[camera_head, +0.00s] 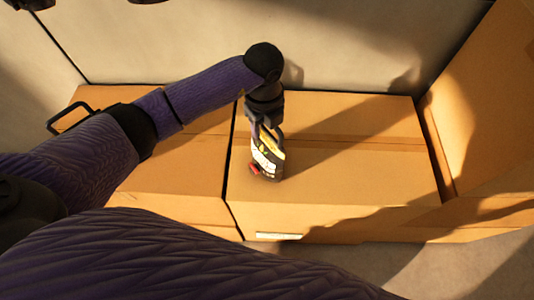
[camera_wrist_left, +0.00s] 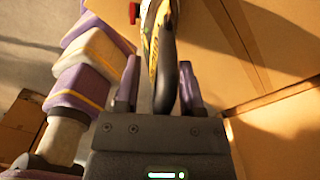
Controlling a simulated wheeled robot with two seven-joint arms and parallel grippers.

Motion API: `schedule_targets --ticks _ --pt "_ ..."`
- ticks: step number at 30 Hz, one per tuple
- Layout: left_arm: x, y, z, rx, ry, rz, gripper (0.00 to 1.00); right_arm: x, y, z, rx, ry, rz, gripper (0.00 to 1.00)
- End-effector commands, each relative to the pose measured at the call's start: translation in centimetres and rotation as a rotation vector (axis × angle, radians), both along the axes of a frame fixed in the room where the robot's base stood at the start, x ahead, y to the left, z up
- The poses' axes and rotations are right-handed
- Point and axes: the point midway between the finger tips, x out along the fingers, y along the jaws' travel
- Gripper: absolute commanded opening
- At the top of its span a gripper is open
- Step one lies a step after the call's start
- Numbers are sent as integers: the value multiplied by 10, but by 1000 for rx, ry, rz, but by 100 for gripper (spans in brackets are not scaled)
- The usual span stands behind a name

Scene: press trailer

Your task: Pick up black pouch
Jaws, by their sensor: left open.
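The black pouch (camera_head: 267,160), with a white and yellow label and a red spot at its lower end, is on top of a cardboard box in the head view. My left gripper (camera_head: 267,130) is over its upper end, coming from above. In the left wrist view the pouch (camera_wrist_left: 165,65) shows edge-on, with a dark curved part between the two fingers. My left gripper (camera_wrist_left: 159,85) is open there, one finger on each side, with a gap seen on both sides. The pouch's lower end is cut off by that view's top edge. My right gripper is in neither view.
The cardboard box (camera_head: 345,180) under the pouch has free room on its right. Another box (camera_head: 185,180) stands close on the left, partly behind my arm. A tall cardboard box (camera_head: 490,110) rises at the right. A pale wall (camera_head: 350,45) stands behind.

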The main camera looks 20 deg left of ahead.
Motion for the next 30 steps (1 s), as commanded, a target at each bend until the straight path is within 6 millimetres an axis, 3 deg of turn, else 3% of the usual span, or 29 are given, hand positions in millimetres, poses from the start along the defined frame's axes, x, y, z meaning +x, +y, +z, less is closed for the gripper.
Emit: schedule_targets --ticks 2,9,30 --pt "0 0 1 0 0 0 48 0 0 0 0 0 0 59" --pt "0 0 1 -1 1 -1 0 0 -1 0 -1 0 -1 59" --pt "0 0 1 -1 0 -1 0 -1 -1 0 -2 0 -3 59"
